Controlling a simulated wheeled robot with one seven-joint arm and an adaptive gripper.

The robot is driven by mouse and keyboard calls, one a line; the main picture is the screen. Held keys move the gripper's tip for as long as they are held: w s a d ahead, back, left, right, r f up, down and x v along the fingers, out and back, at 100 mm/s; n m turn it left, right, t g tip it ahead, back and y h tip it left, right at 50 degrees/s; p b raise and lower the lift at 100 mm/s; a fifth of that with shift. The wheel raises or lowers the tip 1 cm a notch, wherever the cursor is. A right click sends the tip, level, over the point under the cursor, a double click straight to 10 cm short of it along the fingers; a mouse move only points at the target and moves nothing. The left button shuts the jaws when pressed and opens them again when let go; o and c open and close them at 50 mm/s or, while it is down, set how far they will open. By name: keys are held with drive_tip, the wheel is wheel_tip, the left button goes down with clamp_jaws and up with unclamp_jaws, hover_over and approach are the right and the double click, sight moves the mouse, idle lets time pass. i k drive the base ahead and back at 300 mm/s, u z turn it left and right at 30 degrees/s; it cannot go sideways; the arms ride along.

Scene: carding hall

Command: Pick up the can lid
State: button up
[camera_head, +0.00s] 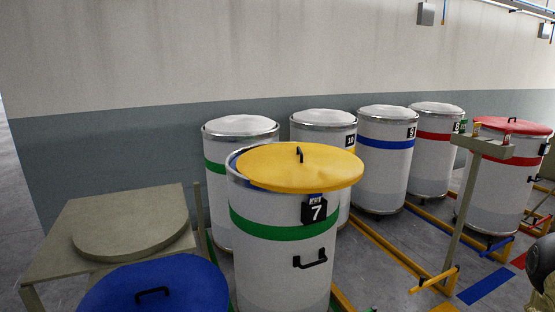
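A yellow can lid (292,169) with a dark upright handle lies on the white can marked 7 (282,226). It sits off-centre to the right, overhanging the rim, so part of the can's opening shows at the left. A blue lid (165,285) with a black handle is at the bottom left, cut off by the frame edge; what it rests on is hidden. A red lid (512,126) is on the can at the far right (497,190). Which lid the task means I cannot tell. My gripper cannot be made out in this view.
A khaki stand (60,235) with a round top plate is at the left. Several white cans with filled tops (322,118) stand along the wall. Yellow floor rails (385,250) and a khaki post (462,215) are right of can 7. A dark rounded object, unclear, is at the lower right edge.

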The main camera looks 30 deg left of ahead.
sight(291, 168)
drive_tip(key=u, duration=0.7)
drive_tip(key=i, duration=0.65)
drive_tip(key=u, duration=0.75)
